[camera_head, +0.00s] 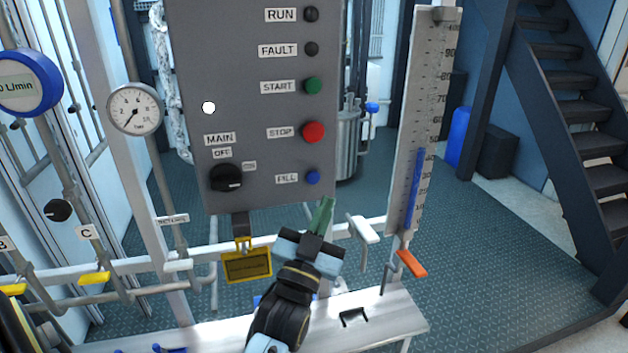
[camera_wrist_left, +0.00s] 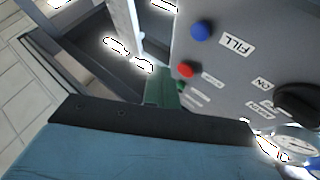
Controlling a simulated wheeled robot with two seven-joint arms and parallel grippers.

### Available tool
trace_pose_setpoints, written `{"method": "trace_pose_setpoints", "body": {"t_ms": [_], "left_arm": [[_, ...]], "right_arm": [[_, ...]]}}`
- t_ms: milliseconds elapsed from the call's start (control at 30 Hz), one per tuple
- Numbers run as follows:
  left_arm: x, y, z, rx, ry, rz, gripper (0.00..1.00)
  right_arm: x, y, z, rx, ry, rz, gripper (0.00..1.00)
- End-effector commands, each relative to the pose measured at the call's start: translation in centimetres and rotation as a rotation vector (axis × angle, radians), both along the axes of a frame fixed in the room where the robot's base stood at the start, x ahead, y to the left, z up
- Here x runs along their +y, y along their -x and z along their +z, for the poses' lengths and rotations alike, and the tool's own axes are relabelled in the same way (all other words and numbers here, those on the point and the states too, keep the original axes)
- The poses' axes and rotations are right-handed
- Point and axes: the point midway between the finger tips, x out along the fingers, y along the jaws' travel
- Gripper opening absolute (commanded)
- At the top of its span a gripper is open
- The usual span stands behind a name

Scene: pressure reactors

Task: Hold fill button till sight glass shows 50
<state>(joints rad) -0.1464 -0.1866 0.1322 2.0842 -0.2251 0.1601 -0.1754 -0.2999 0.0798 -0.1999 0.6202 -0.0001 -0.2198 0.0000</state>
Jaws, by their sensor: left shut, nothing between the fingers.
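The blue FILL button (camera_head: 313,178) is at the lower right of the grey control panel (camera_head: 255,120). It also shows in the left wrist view (camera_wrist_left: 201,31), beside its FILL label. My left gripper (camera_head: 325,205) is shut and empty, its green fingertips just below the button in the head view and apart from it in the picture. The green fingers (camera_wrist_left: 162,90) also show in the left wrist view. The sight glass (camera_head: 425,105) stands right of the panel. Its blue column (camera_head: 415,190) tops out near mid-scale, seemingly a little under the 50 mark; the digits are small. My right gripper is out of view.
The red STOP button (camera_head: 313,132) and green START button (camera_head: 313,86) sit above FILL. The black MAIN knob (camera_head: 227,178) is to the left. A yellow tag (camera_head: 246,265) hangs below the panel. An orange valve handle (camera_head: 411,264) is under the sight glass.

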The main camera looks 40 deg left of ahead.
Motion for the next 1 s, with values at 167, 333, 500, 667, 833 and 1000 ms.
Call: {"method": "trace_pose_setpoints", "body": {"t_ms": [167, 333, 500, 667, 833, 1000], "left_arm": [[2.0, -1.8, -0.1, -0.002, -0.003, -0.001, 0.00], [3.5, -3.0, 0.0, 0.000, -0.003, 0.000, 0.00], [4.2, -3.7, 0.0, 0.000, 0.000, -0.001, 0.00], [4.4, -3.8, 0.0, 0.000, 0.000, -0.001, 0.00], [4.4, -3.8, 0.0, 0.000, 0.000, 0.000, 0.00], [4.4, -3.8, 0.0, 0.000, 0.000, 0.000, 0.00]], "right_arm": [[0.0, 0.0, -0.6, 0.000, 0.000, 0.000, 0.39], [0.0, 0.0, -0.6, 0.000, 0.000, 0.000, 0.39], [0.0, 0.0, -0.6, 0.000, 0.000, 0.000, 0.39], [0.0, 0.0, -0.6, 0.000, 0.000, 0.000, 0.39], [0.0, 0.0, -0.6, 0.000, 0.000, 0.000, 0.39], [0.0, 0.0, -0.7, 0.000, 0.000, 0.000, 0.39]]}}
